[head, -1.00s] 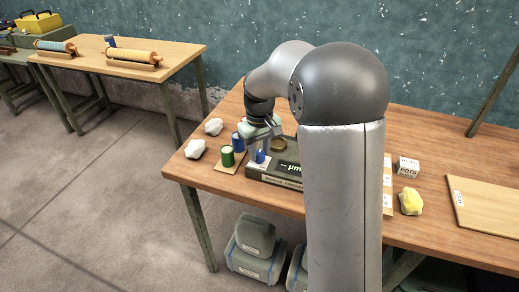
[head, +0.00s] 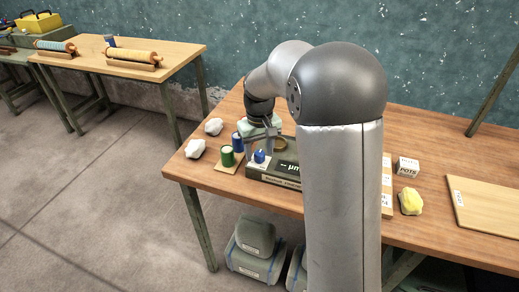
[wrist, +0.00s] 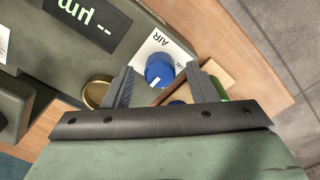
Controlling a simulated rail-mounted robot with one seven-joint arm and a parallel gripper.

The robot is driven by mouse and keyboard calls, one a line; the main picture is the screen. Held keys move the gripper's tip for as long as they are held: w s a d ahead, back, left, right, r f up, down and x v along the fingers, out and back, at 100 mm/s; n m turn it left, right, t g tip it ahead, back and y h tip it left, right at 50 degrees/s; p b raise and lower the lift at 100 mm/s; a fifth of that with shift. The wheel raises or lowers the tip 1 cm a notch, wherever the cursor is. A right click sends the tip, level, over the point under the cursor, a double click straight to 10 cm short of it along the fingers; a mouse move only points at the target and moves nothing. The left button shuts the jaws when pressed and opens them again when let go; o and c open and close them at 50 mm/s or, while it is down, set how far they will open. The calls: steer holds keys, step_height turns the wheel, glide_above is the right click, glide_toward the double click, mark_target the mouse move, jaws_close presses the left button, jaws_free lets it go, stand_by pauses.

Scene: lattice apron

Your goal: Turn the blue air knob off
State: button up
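The blue air knob (head: 259,156) sits on the left end of the grey-green instrument box. In the wrist view the knob (wrist: 160,68) stands on a white plate (wrist: 152,47) marked AIR, with smaller lettering beside the knob that I cannot read surely. A pale mark shows on the knob; I cannot tell its setting. My gripper (head: 266,140) is behind the knob in the head view. In the wrist view its two fingers (wrist: 160,82) are apart, with nothing held between them, and the knob shows beyond the gap, apparently clear of both.
The box's dark display (wrist: 87,20) reads µm. A brass dish (wrist: 97,92) is close to one finger. Green (head: 227,156) and blue (head: 238,142) cylinders stand left of the box, with two white rocks (head: 195,148) beyond. A yellow rock (head: 410,201) lies far right.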

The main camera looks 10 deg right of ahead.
mark_target(260, 153)
steer(key=shift+r, duration=0.1)
step_height(260, 153, up, 17)
steer(key=shift+r, duration=0.15)
stand_by(0.4)
steer(key=s+f, duration=0.5)
steer(key=s, duration=0.4)
steer(key=s+f+m, duration=0.1)
steer(key=s+f, duration=0.4)
steer(key=s, duration=0.5)
steer(key=s+a+f, duration=0.1)
steer(key=s+f, duration=0.4)
steer(key=s, duration=0.4)
steer(key=shift+s+f+m, duration=0.15)
steer(key=shift+f+m, duration=0.15)
